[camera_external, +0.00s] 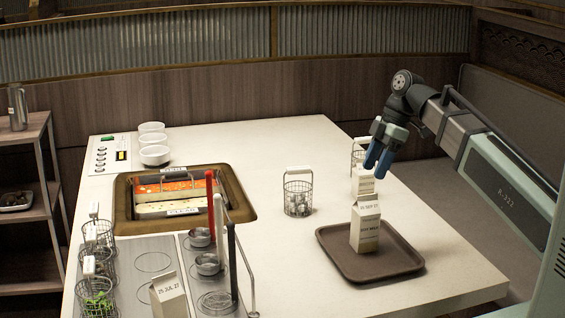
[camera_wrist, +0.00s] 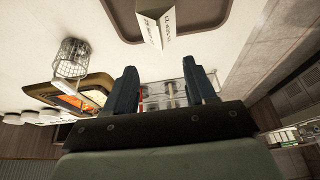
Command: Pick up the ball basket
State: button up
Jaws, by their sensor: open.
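A small wire basket (camera_external: 298,198) with a white-tagged handle stands upright on the white table, right of the sauce well. It holds pale, round pieces that look like balls. A wire basket (camera_wrist: 72,62) also shows at the left of the wrist view. My gripper (camera_external: 378,168) is open and empty, its blue fingers pointing down above the milk cartons, to the right of and higher than the central basket. In the wrist view my gripper (camera_wrist: 161,76) has nothing between its fingertips. A second wire basket (camera_external: 357,152) stands farther back, partly hidden by my gripper.
A brown tray (camera_external: 400,262) holds a milk carton (camera_external: 366,228), with another carton (camera_external: 362,181) behind it. The sauce well (camera_external: 240,212) lies left of the central basket. White bowls (camera_external: 154,156), tall-handled ladles and more baskets (camera_external: 98,295) are at left. Bare table surrounds the central basket.

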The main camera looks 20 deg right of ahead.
jog(key=w+a+m, duration=0.1)
jog(key=w+a, duration=0.4)
jog(key=w, duration=0.7)
jog(key=n, duration=3.6)
send_near(299, 168)
jog(key=shift+t, duration=0.4)
jog(key=x, duration=1.2)
jog(key=shift+s, duration=0.15)
grip_shut()
